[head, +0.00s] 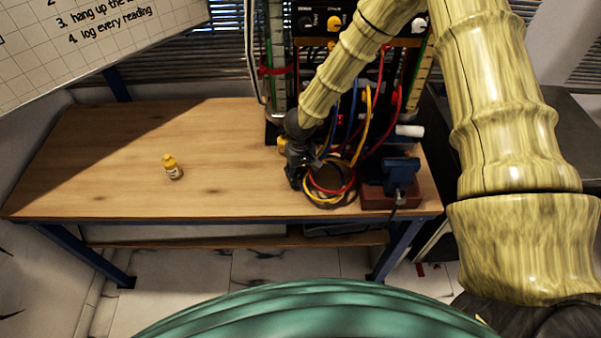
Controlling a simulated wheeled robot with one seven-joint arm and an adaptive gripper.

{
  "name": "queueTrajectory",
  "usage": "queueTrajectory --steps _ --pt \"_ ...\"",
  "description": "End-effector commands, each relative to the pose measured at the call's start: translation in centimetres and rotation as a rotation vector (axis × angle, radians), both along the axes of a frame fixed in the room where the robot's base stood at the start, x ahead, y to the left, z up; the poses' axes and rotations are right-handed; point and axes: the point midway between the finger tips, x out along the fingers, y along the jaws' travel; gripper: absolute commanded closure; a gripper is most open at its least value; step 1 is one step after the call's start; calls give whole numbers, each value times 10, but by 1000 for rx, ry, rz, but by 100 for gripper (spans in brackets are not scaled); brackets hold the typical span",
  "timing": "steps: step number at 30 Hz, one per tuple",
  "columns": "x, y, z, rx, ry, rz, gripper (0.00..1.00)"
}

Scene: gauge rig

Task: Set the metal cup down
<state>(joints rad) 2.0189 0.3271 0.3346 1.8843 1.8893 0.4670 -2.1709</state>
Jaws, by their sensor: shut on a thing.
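My gripper (297,174) is low over the right half of the wooden workbench (110,150), just left of the coiled cables. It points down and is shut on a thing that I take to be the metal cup. The cup itself cannot be made out clearly, as the dark fingers and wrist hide it. I cannot tell whether it touches the bench top. A small brassy piece (282,144) shows just left of my wrist, and I cannot tell what it belongs to.
Red, yellow and blue cables (332,190) lie coiled right of my gripper. A blue vise (400,175) stands at the right end. The gauge rig (277,60) rises behind. The bench's middle is clear.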

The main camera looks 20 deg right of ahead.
Motion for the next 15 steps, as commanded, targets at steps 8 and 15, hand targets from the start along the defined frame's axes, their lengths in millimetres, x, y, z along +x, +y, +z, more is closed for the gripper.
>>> queueTrajectory --steps 8,15 --pt "0 0 -1 0 1 -1 77" --pt "0 0 -3 0 1 -1 31"
